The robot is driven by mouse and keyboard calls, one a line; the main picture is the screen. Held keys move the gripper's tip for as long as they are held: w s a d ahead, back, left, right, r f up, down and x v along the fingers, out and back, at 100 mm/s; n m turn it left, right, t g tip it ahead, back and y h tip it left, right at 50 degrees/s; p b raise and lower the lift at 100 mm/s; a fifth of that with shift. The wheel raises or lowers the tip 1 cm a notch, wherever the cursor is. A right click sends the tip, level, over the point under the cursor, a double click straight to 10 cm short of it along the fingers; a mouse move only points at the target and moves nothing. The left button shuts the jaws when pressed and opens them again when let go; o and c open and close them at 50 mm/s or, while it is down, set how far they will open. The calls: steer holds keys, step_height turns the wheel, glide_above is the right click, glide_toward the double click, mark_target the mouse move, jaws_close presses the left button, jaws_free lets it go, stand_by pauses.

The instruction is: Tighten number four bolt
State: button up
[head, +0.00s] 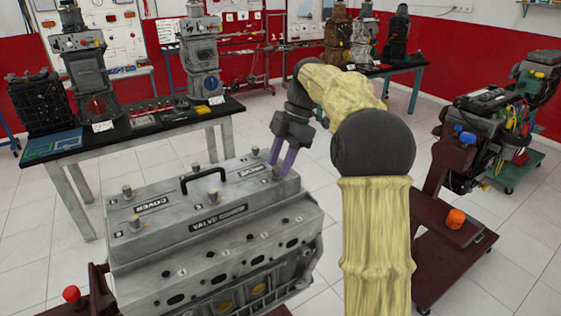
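A grey engine block with a valve cover (215,208) fills the lower left of the head view. The cover has a black handle (203,176) and several upright bolts on top, among them a left rear bolt (127,192), a left front bolt (135,223) and a right rear bolt (256,154). The number marks are too small to read surely, so I cannot tell which bolt is number four. My gripper (280,168) points down at the cover's right end. Its two purple fingers are apart, with nothing clearly held. I cannot tell whether they touch the cover.
A black-topped table (150,125) with engine parts stands behind on the left. Another table (402,64) with engines stands at the back. A dark red stand (432,248) with an orange part (456,217) and a wired engine is on the right. Tiled floor lies between.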

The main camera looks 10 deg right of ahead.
jaws_close()
